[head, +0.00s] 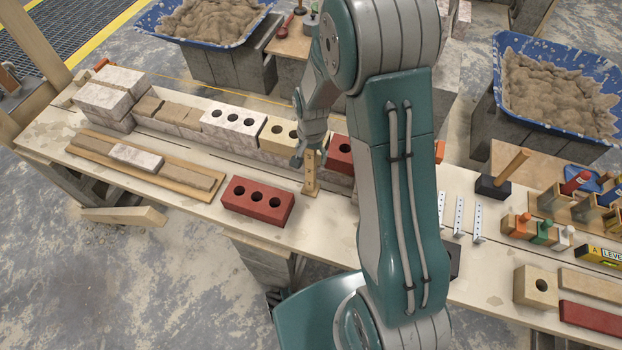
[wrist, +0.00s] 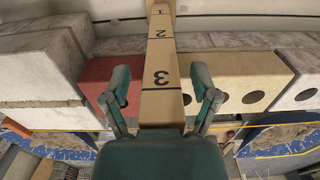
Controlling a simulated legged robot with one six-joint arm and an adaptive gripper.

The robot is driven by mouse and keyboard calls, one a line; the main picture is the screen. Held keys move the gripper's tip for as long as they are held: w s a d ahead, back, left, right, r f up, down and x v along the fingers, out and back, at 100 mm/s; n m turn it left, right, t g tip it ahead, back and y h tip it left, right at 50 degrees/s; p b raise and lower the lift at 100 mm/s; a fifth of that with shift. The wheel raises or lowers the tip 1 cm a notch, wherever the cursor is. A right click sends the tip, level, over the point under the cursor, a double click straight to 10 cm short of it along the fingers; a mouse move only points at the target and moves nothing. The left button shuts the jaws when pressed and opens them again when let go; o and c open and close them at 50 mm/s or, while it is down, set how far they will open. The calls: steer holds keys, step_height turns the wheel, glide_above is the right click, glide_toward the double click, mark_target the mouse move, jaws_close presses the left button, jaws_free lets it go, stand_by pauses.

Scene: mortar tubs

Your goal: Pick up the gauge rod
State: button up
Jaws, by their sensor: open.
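The gauge rod (head: 311,175) is a pale wooden stick standing upright on the bench, in front of the row of bricks and right of a loose red brick. In the wrist view the rod (wrist: 162,50) shows dark numbers 1, 2 and 3 and runs between my fingers. My gripper (head: 309,155) is open around the rod's upper part; it also shows in the wrist view (wrist: 162,90), one finger on each side. Gaps show between the fingers and the rod. The rod's top end is hidden by my gripper.
The loose red three-hole brick (head: 257,201) lies close left of the rod. A brick row (head: 229,126) runs close behind it. A board with bricks (head: 140,157) lies further left. Small tools, including a mallet (head: 502,177), stand at right. Tubs of mortar (head: 560,85) stand behind.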

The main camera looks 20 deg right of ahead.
steer(key=shift+a, duration=0.1)
steer(key=c, duration=0.9)
steer(key=shift+a, duration=0.15)
jaws_close()
steer(key=shift+r, duration=0.55)
steer(key=s+d+r, duration=0.2)
steer(key=s+r, duration=1)
steer(key=s, duration=0.1)
steer(key=shift+s+d, duration=0.2)
steer(key=shift+s, duration=0.15)
steer(key=shift+f, duration=0.1)
